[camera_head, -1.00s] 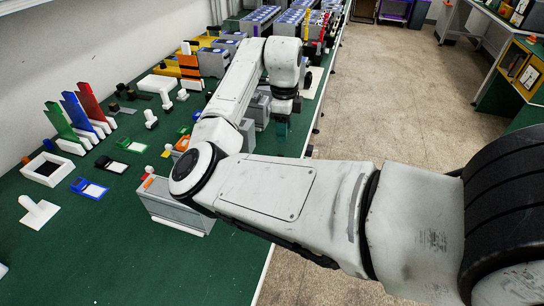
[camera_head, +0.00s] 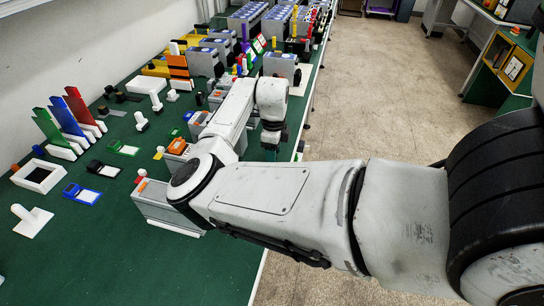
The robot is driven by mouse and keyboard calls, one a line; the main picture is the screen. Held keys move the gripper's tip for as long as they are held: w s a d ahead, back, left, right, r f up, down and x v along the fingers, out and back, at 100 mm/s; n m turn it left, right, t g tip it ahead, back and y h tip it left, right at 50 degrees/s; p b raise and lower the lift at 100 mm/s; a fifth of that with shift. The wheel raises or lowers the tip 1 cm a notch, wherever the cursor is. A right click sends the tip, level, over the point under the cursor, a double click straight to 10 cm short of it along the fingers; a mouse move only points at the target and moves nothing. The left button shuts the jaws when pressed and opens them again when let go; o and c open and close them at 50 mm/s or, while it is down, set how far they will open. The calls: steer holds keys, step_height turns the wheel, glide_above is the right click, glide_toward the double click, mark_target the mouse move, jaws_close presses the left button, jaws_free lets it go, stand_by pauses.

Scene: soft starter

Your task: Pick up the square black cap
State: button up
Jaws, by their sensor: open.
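Small dark pieces lie on the green table (camera_head: 120,262) at the back left, near a white block. One small black squarish piece (camera_head: 103,109) is among them, and another dark piece (camera_head: 109,91) lies just behind it. I cannot tell which of these is the square black cap. My gripper (camera_head: 273,140) hangs pointing down near the table's right edge, well to the right of these pieces. It is small and dark in the picture, and no held object shows. My arm hides part of the table's middle.
Grey boxes (camera_head: 165,205) stand beside and behind my arm. Red, blue and green upright panels (camera_head: 77,108), a white square frame (camera_head: 39,176) and a white T-shaped piece (camera_head: 32,220) are at the left. The front left table is mostly clear.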

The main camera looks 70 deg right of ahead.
steer(key=shift+f, duration=0.3)
steer(key=shift+c, duration=0.3)
jaws_close()
